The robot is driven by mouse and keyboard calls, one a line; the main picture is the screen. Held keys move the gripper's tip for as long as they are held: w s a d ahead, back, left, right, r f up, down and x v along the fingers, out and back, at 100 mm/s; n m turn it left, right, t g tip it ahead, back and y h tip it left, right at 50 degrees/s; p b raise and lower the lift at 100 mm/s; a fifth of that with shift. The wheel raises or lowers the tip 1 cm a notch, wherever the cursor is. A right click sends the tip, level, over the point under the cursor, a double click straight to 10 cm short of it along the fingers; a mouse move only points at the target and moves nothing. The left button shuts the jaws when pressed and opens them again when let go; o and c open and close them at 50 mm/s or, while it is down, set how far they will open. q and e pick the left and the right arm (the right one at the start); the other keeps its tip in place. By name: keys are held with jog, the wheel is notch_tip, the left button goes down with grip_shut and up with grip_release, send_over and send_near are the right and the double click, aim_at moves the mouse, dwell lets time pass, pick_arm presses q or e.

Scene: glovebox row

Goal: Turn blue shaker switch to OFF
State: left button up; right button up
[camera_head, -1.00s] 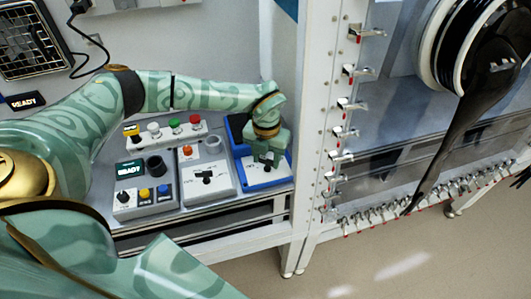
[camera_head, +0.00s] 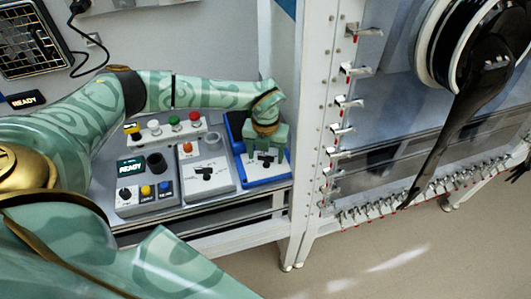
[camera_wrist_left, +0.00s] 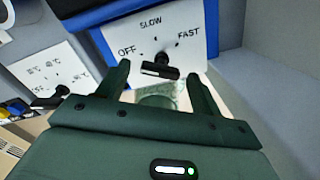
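The blue shaker (camera_head: 236,126) stands at the right end of the bench in the head view, with a white front panel. In the left wrist view that panel (camera_wrist_left: 170,40) reads OFF at left, SLOW at top and FAST at right. Its dark switch (camera_wrist_left: 160,71) lies roughly crosswise with a pale mark near its left end; I cannot tell its exact setting. My left gripper (camera_head: 267,156) is over the panel. In the left wrist view its fingers (camera_wrist_left: 161,82) are apart on either side of the switch, with gaps visible. My right gripper is out of view.
Left of the shaker is a white dial unit (camera_head: 207,182) with its own dark knob. Further left are a grey box (camera_head: 146,202) with a knob and coloured buttons, and a strip of coloured buttons (camera_head: 160,133) behind. A white frame post (camera_head: 305,140) rises close to the right.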

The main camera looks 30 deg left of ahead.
aim_at(265, 157)
pick_arm(q)
notch_tip(265, 157, up, 16)
jog(key=p, duration=0.1)
jog(key=shift+r, duration=0.15)
dwell(0.3)
jog(key=shift+s, duration=0.1)
dwell(0.7)
